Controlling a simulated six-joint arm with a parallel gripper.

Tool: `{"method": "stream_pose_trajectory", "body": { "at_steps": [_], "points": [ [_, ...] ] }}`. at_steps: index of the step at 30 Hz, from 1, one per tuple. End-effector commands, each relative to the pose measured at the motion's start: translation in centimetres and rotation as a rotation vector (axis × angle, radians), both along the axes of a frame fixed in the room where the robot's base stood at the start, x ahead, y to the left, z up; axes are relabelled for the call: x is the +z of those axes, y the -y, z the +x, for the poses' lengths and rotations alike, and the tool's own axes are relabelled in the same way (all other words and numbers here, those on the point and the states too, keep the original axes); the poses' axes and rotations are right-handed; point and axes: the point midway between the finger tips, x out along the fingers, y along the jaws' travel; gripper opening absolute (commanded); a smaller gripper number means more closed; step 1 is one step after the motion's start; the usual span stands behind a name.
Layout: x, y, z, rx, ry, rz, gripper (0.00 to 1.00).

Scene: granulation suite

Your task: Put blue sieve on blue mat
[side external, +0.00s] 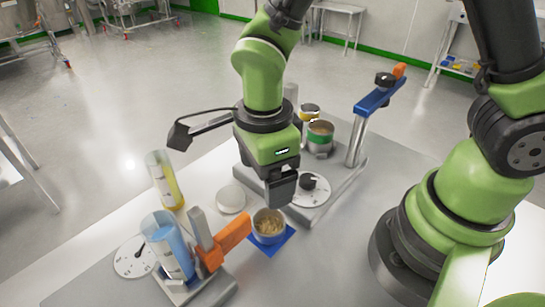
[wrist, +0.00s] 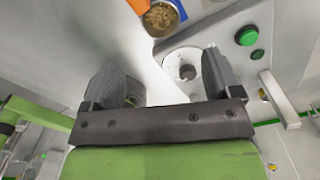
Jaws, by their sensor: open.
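A round metal sieve (side external: 268,222) with tan granules in it stands upright on the blue mat (side external: 283,240). Its side looks grey-blue in the side view, and I take it for the blue sieve. In the wrist view the sieve (wrist: 161,17) is at the top edge, partly cut off, with blue along its side; I cannot tell band from mat there. My gripper (side external: 282,190) is just behind and above the sieve, apart from it. In the wrist view my gripper (wrist: 166,75) has its fingers wide apart with nothing between them.
A green-banded sieve (side external: 320,134) and a yellow-banded one (side external: 309,112) stand behind my gripper. A blue-armed press (side external: 378,98) is at right. An orange clamp (side external: 228,240) and blue-filled cylinder (side external: 168,245) stand close left of the mat. A white dish (side external: 231,199) lies nearby.

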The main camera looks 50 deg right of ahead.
Motion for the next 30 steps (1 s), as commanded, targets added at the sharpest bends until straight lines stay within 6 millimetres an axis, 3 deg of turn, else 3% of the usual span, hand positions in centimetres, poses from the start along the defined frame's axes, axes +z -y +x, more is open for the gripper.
{"method": "stream_pose_trajectory", "body": {
  "at_steps": [6, 10, 14, 21, 25, 30],
  "points": [
    [0.9, 0.2, 0.1, 0.024, 0.011, 0.007, 0.84],
    [3.8, 1.5, 0.2, 0.164, 0.07, 0.042, 0.84],
    [8.4, 3.8, -0.4, 0.426, 0.189, 0.065, 0.84],
    [15.0, 8.0, -4.2, 0.981, 0.444, -0.044, 0.84],
    [16.9, 9.4, -6.7, 1.246, 0.548, -0.173, 0.84],
    [17.9, 10.1, -8.8, 1.467, 0.611, -0.315, 0.84]
  ]
}}
